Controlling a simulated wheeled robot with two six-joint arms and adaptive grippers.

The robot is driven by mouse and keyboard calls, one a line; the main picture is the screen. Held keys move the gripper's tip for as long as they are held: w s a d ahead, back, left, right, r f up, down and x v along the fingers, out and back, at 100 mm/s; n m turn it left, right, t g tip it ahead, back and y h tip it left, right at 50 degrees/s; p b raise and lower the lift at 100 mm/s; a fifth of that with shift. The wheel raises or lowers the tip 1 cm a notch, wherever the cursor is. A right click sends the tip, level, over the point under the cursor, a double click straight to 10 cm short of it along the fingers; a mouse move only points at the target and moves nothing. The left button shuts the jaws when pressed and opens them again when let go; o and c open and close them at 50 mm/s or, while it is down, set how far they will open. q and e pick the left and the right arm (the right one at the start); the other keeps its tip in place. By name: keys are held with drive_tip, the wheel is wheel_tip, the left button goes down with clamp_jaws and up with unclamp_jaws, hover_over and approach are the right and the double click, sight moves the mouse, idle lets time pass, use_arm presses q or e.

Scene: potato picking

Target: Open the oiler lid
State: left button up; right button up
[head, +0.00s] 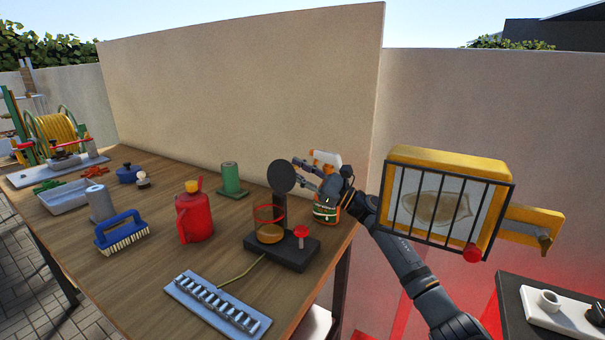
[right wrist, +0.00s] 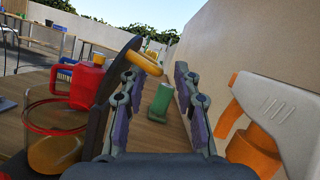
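A black stand (head: 283,253) near the table's right end holds a clear cup with a red rim and amber content (head: 270,233), which I take for the oiler. Its round black lid (head: 281,176) stands upright above the cup, not covering it. In the right wrist view the lid (right wrist: 108,80) is nearly edge-on beside the left finger, with an orange knob-like piece (right wrist: 146,63) by its top. I cannot tell whether finger and lid touch. My right gripper (head: 300,173) is open and empty right of the lid; its fingers also show in the wrist view (right wrist: 157,76). My left gripper is out of view.
A spray bottle (head: 327,190) stands close to my right gripper. A red can (head: 195,214), green cylinder (head: 230,178), blue brush (head: 122,235) and metal rack (head: 217,306) share the table. A beige wall (head: 250,90) rises behind. A barred yellow box (head: 445,200) is at right.

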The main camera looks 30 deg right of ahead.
drive_tip(key=v, duration=1.2)
